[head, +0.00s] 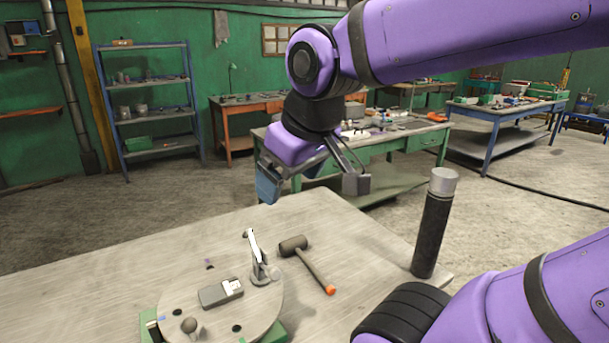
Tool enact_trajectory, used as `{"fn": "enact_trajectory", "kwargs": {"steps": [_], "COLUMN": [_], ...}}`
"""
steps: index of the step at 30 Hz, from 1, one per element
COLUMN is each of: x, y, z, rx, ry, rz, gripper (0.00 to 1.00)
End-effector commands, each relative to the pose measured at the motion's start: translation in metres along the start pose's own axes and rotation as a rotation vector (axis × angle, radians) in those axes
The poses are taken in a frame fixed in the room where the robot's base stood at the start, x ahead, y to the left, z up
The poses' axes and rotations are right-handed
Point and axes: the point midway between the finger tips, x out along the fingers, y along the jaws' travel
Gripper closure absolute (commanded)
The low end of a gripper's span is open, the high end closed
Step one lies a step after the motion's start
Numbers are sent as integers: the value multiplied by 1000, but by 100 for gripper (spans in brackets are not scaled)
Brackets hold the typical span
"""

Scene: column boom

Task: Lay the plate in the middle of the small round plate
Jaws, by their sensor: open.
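My gripper (312,186) hangs in the air above the far part of the wooden table, its two fingers spread wide with nothing between them. Well below it and to the left, a round grey disc (185,310) rests on a green base at the table's near left. On the disc lie a grey rectangular block (220,292) with a white patch, an upright metal clamp-like piece (257,258) on a small round foot, and a dark knob (189,325). I cannot tell which of these is the plate. The disc's near edge is cut off by the frame.
A mallet (305,260) lies on the table (350,240) right of the disc. A tall black cylinder with a silver top (435,220) stands at the table's right corner. The table between them is clear. Workbenches and a blue shelf (150,100) stand behind.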

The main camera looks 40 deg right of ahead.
Motion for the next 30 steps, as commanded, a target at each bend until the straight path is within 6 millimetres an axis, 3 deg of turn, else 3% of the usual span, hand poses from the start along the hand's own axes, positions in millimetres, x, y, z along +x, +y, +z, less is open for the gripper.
{"fn": "enact_trajectory", "kwargs": {"steps": [8, 30], "x": [-17, -17], "y": [1, 1], "z": [21, 21], "rx": [129, 133], "ry": [45, 46], "rz": [-10, -11], "gripper": [15, 15]}}
